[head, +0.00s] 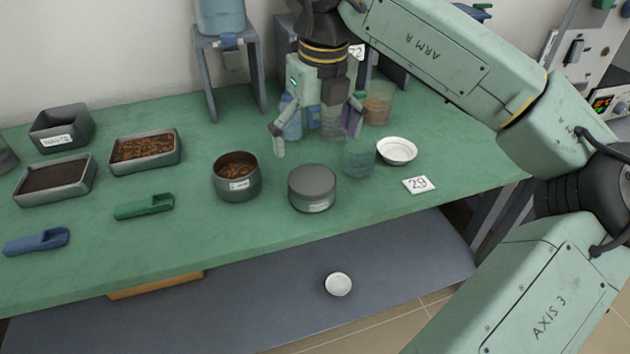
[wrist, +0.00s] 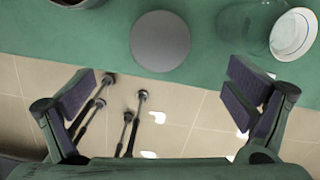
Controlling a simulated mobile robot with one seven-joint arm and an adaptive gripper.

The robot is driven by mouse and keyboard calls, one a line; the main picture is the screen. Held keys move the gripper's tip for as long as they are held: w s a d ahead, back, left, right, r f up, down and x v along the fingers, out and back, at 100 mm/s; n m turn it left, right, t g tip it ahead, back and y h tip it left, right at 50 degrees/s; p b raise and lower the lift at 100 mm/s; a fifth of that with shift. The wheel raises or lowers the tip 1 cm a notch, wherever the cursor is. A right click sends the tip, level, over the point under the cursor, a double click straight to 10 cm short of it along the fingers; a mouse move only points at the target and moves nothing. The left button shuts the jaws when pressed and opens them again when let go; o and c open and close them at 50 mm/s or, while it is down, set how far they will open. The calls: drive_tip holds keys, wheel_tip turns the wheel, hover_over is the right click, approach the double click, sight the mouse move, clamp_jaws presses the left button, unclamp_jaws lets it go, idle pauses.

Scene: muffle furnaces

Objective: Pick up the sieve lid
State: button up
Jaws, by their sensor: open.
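A round grey container stands near the front edge of the green bench, its top closed by a flat grey sieve lid (head: 312,178). In the wrist view the lid (wrist: 160,41) is a plain grey disc at the top centre, beyond the fingertips and between their lines. My gripper (head: 318,136) is open and empty, above the bench and behind the lid in the head view. Its two dark-padded fingers (wrist: 163,92) stand wide apart in the wrist view. Neither finger touches the lid.
An open pot of brown pieces (head: 237,178) stands left of the lidded container. A clear beaker (head: 358,160) and a white bowl (head: 397,150) stand to its right. Bench is clear in front.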

sight(312, 179)
drive_tip(key=f, duration=0.3)
drive_tip(key=f+p, duration=0.1)
drive_tip(key=f, duration=0.2)
drive_tip(key=w+f+p, duration=0.1)
drive_tip(key=f, duration=0.2)
drive_tip(key=shift+w+a+f, duration=0.1)
drive_tip(key=shift+a+f, duration=0.05)
drive_tip(key=shift+a, duration=0.2)
drive_tip(key=shift+c, duration=0.4)
drive_tip(key=c, duration=1.2)
drive_tip(key=shift+o, duration=0.2)
